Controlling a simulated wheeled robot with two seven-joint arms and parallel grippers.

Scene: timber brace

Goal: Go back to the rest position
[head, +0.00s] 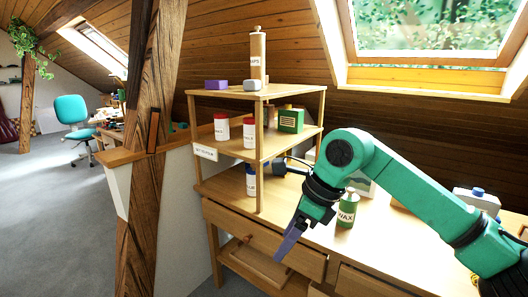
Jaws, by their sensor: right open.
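My right arm comes in from the right, green with black joints, and bends down over the front of the wooden workbench. My right gripper (287,243) hangs at the bench's front edge, fingers pointing down and to the left, in front of the drawers in the picture. It is open, and no object shows between its fingers. A green tin labelled WAX (347,210) stands on the benchtop to the right of the gripper, apart from it. My left gripper is not in view.
A wooden shelf unit (258,152) on the bench holds red-lidded jars (250,133), a green container (291,119) and a tall wooden cylinder (257,60). A timber post (150,140) stands to the left. A grey container (477,200) is at the right. Open floor lies far left.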

